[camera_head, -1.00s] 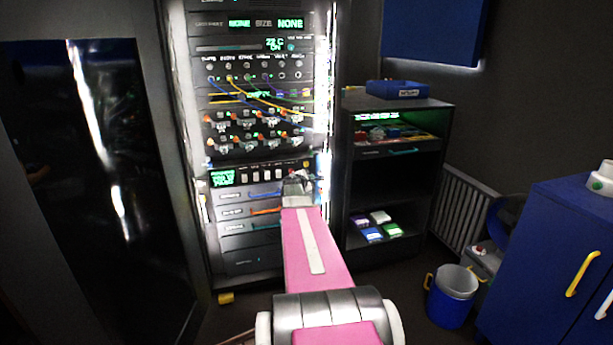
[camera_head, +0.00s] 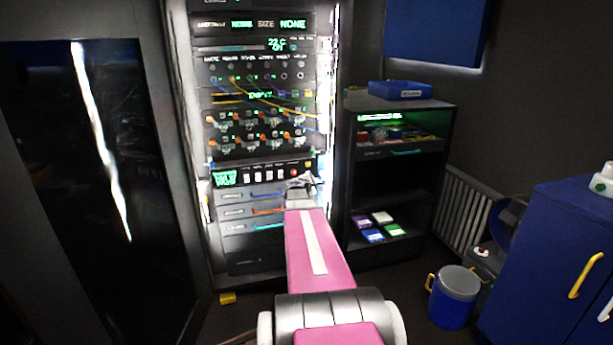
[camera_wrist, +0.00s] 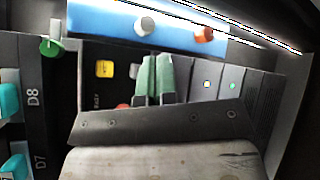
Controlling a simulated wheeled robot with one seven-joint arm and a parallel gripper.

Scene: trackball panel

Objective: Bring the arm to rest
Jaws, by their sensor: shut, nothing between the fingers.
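My arm, pink with a white stripe, stretches forward from the bottom of the head view to the rack (camera_head: 262,120). My gripper (camera_head: 303,181) is at its far end, in front of the rack's lower right part, near a row of switches. In the wrist view my gripper (camera_wrist: 154,62) shows two green fingers side by side, closed with nothing between them. The fingers point at a panel with a yellow square button (camera_wrist: 104,68) and a red part partly hidden by the gripper. I cannot tell whether the fingertips touch anything.
A blue bar with a white knob (camera_wrist: 145,26) and a red knob (camera_wrist: 204,35) lies above the fingers in the wrist view. A dark shelf (camera_head: 400,165) stands right of the rack, with a blue bin (camera_head: 452,298) and blue cabinet (camera_head: 555,265) nearer. A dark glossy panel (camera_head: 60,180) is at left.

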